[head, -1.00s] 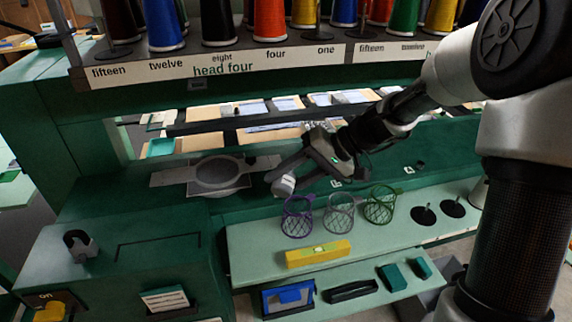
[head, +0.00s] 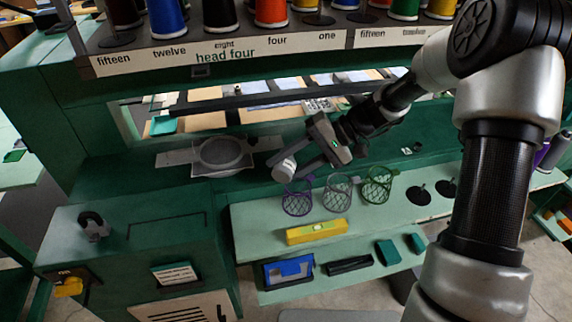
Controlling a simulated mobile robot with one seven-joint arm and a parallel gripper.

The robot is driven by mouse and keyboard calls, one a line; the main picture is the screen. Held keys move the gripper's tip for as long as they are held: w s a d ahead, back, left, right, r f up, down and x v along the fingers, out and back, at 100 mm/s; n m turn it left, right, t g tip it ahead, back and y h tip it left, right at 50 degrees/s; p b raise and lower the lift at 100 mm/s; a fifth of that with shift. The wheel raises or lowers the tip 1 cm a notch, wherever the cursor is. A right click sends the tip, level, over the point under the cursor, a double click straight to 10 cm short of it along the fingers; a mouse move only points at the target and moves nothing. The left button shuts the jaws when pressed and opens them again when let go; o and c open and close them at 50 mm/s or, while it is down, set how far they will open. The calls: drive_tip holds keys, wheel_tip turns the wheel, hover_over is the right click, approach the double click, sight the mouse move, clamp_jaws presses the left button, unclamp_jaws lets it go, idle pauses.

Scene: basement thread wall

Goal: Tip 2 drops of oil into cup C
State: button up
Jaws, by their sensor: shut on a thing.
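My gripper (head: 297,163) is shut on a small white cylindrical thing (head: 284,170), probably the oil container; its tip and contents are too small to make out. The thing is tilted, pointing down and left. It appears just above and left of the purple mesh cup (head: 297,198) in the head view. A grey mesh cup (head: 338,194) and a green mesh cup (head: 377,186) stand in a row to its right. A small pale letter tag (head: 406,150) lies on the green ledge, but I cannot read it surely. No drops show.
A yellow level-like block (head: 317,232) lies in front of the cups. Two black discs with pegs (head: 418,195) are to the right. A grey round plate (head: 220,155) lies left on the ledge. Thread cones (head: 271,12) stand on the shelf above.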

drive_tip(key=shift+r+m+g+y+p, duration=0.25)
drive_tip(key=shift+m+g+p, duration=0.35)
drive_tip(key=shift+g+p, duration=0.3)
drive_tip(key=shift+f, duration=0.15)
drive_tip(key=f+n+t+b, duration=0.1)
drive_tip(key=t+b, duration=0.1)
drive_tip(key=b, duration=0.1)
drive_tip(key=shift+d+b, duration=0.1)
drive_tip(key=shift+b, duration=0.3)
drive_tip(key=n+t+h+b, duration=0.1)
drive_tip(key=b, duration=0.1)
drive_tip(key=shift+b, duration=0.4)
drive_tip(key=shift+w+r+t, duration=0.1)
drive_tip(key=shift+r+t, duration=0.25)
drive_tip(key=shift+t, duration=0.05)
drive_tip(key=shift+n, duration=0.3)
